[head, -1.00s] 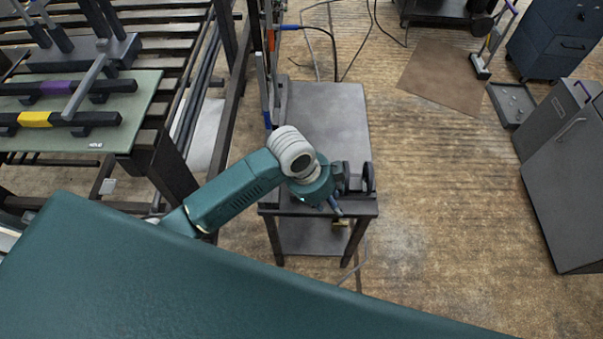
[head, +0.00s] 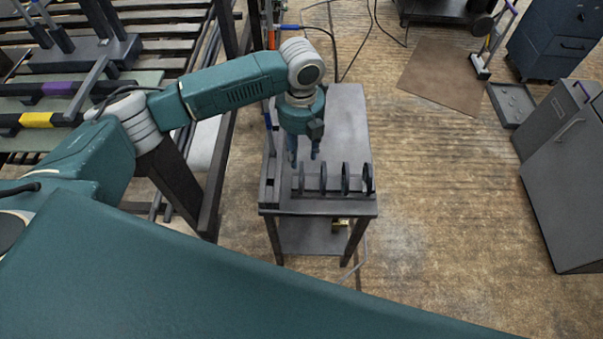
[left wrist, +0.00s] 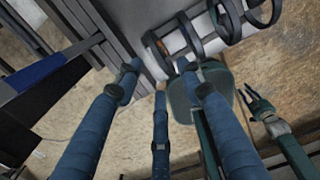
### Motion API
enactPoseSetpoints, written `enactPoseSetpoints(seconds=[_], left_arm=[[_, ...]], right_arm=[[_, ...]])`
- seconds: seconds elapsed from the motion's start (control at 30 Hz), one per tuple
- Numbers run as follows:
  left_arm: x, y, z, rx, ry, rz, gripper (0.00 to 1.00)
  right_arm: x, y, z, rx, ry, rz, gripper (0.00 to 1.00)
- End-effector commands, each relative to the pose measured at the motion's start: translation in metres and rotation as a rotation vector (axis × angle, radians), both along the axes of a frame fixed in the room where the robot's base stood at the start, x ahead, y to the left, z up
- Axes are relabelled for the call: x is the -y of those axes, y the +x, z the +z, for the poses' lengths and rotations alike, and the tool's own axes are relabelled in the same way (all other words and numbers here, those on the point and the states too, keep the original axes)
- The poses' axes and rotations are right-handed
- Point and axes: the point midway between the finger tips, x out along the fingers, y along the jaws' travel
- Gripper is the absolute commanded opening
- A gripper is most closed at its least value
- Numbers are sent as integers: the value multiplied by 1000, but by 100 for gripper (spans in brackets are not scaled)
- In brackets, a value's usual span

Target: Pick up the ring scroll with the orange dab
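Several dark ring scrolls stand upright in a row at the near end of a grey cart top, among them the leftmost ring (head: 299,180) and the rightmost ring (head: 368,179). In the left wrist view, a ring (left wrist: 156,50) shows a small orange-brown patch; whether this is the orange dab is unclear. My left gripper (head: 304,155) points down, open and empty, beyond the leftmost rings in the head view. In the left wrist view, its blue fingers (left wrist: 160,75) are spread, with the rings past their tips. My right gripper (left wrist: 250,98) appears small there, its prongs apart.
The cart (head: 345,115) has clear top surface beyond the rings. A dark upright frame (head: 268,165) with a blue-handled bar stands along its left edge. A slatted rack (head: 180,45) is to the left. Floor to the right of the cart is open, up to grey cabinets (head: 565,165).

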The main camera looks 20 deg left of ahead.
Motion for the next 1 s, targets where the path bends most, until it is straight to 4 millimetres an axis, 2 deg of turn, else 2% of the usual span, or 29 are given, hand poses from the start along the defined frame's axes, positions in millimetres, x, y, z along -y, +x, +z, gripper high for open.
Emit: enactPoseSetpoints(seconds=[0.17,0.37,0.5,0.77,0.8,1.0], left_arm=[[0,0,-13,1,0,1,39],[-4,-4,-40,-2,2,3,39],[-2,-4,-57,1,0,1,39],[-3,-3,-62,3,0,1,39],[-3,-3,-62,3,0,1,37],[-3,-3,-62,3,0,1,0]], right_arm=[[1,0,3,0,-1,0,31],[1,0,14,0,-1,-1,31],[1,0,15,0,-1,-1,31],[1,0,14,0,-1,-2,31],[1,0,14,0,-1,-2,31],[-1,0,14,1,0,-2,31]])
